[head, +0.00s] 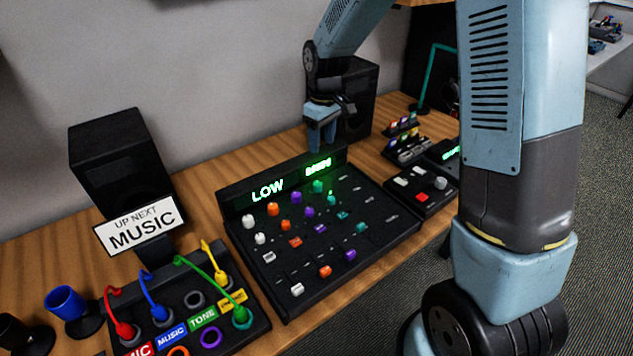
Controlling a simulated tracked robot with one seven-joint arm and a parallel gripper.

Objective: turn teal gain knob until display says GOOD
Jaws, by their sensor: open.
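The mixer (380,245) is a black panel with columns of white, orange, purple and teal knobs. Its display (268,190) reads "LOW" in white-green letters, with a smaller bright green readout (318,167) to the right that I cannot read surely. A teal knob (317,187) sits at the top of the teal column, below the green readout; more teal controls lie below it. I cannot read which one is labelled gain. My gripper (321,140) is open and empty, pointing down above the back edge of the mixer, above and apart from the top teal knob.
A patch box (262,322) with red, blue, green and yellow cables stands at the front left, by a sign (139,228) reading "UP NEXT MUSIC". Black speakers (120,160) stand behind. A small button box (420,190) is right of the mixer. Blue cup (70,308) at left.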

